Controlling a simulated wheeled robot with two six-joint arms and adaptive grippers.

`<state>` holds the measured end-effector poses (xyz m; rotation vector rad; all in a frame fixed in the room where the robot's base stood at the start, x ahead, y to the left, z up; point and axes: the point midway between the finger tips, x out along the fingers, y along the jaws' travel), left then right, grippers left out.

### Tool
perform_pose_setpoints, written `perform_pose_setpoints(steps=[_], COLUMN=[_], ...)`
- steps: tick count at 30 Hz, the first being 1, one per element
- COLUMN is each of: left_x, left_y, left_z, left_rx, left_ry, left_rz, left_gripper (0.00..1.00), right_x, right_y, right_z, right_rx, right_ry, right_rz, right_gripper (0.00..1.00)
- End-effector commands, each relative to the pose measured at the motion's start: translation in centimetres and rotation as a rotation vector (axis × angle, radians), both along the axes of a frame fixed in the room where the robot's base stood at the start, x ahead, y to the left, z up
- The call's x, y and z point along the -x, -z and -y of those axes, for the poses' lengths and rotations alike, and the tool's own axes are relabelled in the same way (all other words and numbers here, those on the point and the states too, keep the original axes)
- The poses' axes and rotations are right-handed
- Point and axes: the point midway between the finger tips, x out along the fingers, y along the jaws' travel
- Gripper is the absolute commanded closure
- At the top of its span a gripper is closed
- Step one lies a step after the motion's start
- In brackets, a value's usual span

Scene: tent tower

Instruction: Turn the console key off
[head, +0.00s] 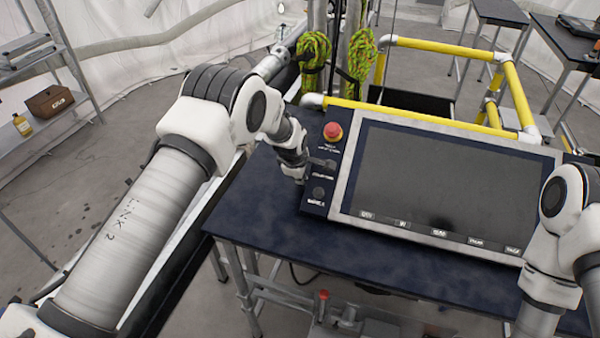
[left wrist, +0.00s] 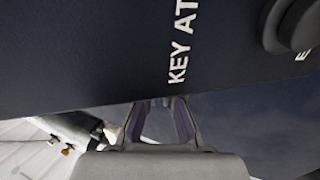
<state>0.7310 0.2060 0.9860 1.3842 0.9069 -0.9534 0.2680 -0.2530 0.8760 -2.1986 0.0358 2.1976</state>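The console's dark control panel (head: 314,205) stands left of its screen. It carries a red mushroom button (head: 333,131) at the top and a round dark knob (head: 319,192) lower down. The key is not clearly visible; my left gripper (head: 305,172) covers part of that area from the left. In the left wrist view, the panel (left wrist: 90,50) fills the top, with a label starting "KEY AT" and a round dark knob (left wrist: 295,25) at upper right. My left gripper (left wrist: 160,118) shows a gap between its fingers, with nothing seen between them, at the panel's edge. My right gripper is out of view.
The large dark screen (head: 440,180) sits on a dark blue table (head: 270,225). Yellow rails (head: 430,118) and green rope coils (head: 314,50) stand behind it. A shelf (head: 50,120) with a brown box is at the far left. My right arm is at the right edge.

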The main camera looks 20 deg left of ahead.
Motion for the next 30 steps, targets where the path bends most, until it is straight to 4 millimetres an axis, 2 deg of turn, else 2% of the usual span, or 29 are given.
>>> perform_pose_setpoints(steps=[1, 3, 12, 19, 30], left_x=[-0.3, -0.3, -0.3, -0.1, 0.1], left_y=[0.7, 0.8, 0.7, 0.4, 0.2], left_z=[0.0, 0.0, 0.0, 0.0, 0.0], left_rx=[-0.001, -0.002, -0.008, -0.012, -0.013], left_ry=[0.0, 0.0, 0.001, 0.0, 0.0], left_rz=[-0.026, -0.081, -0.286, -0.368, -0.395], left_gripper=[1.0, 1.0, 1.0, 1.0, 1.0], right_x=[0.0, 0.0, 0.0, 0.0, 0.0], right_y=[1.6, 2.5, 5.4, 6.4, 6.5], right_z=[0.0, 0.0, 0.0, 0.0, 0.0], right_rx=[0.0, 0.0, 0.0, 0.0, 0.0], right_ry=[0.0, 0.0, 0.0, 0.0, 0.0], right_rz=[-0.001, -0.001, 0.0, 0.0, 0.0], right_gripper=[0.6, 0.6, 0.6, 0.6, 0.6])
